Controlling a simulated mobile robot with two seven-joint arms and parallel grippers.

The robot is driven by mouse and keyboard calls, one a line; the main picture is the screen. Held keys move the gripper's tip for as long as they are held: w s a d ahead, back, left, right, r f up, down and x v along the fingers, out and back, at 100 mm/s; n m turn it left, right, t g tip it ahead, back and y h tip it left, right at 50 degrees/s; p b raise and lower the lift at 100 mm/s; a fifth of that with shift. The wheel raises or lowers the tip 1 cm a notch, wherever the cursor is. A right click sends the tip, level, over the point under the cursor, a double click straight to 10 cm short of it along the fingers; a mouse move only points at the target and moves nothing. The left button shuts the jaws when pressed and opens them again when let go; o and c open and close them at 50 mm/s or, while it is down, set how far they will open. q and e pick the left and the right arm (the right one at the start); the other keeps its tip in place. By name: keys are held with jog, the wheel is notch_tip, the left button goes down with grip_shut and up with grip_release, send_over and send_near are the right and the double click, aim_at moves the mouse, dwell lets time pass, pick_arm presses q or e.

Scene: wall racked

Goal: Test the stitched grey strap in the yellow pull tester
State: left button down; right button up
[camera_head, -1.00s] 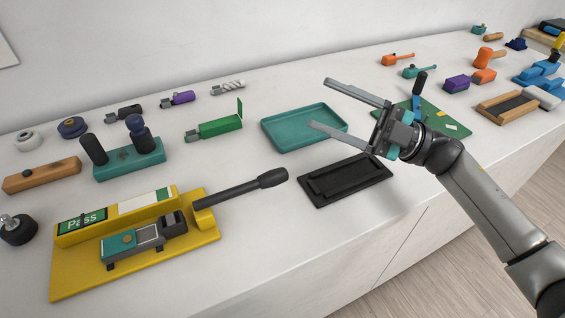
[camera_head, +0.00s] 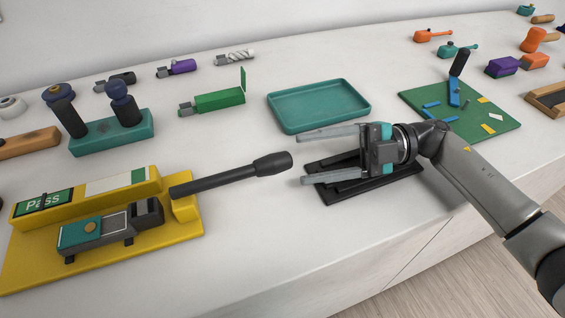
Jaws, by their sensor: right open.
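The yellow pull tester (camera_head: 185,229) stands at the lower left, its window reading "Pass" (camera_head: 43,203). A teal clamp block (camera_head: 79,235) and a dark clamp (camera_head: 147,213) sit on it, with a short grey piece (camera_head: 115,222) between them. This piece may be the strap; I cannot make out stitching. The tester's black lever (camera_head: 230,176) sticks out to the right, ending in a thick grip (camera_head: 272,163). My right gripper (camera_head: 303,158) is open and empty, its fingers pointing left just right of the grip and apart from it. My left gripper is not in view.
A black tray (camera_head: 376,190) lies under my right gripper. A teal tray (camera_head: 318,103) is behind it, and a green mat (camera_head: 480,132) with small pieces is to the right. A green tool (camera_head: 218,99) and a teal stand (camera_head: 110,139) are at the back left.

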aim_at(291, 160)
jog(key=a, duration=0.5)
jog(key=shift+s+a+r, duration=0.1)
jog(key=shift+s+a, duration=0.2)
jog(key=shift+s, duration=0.1)
grip_shut()
dwell(1.0)
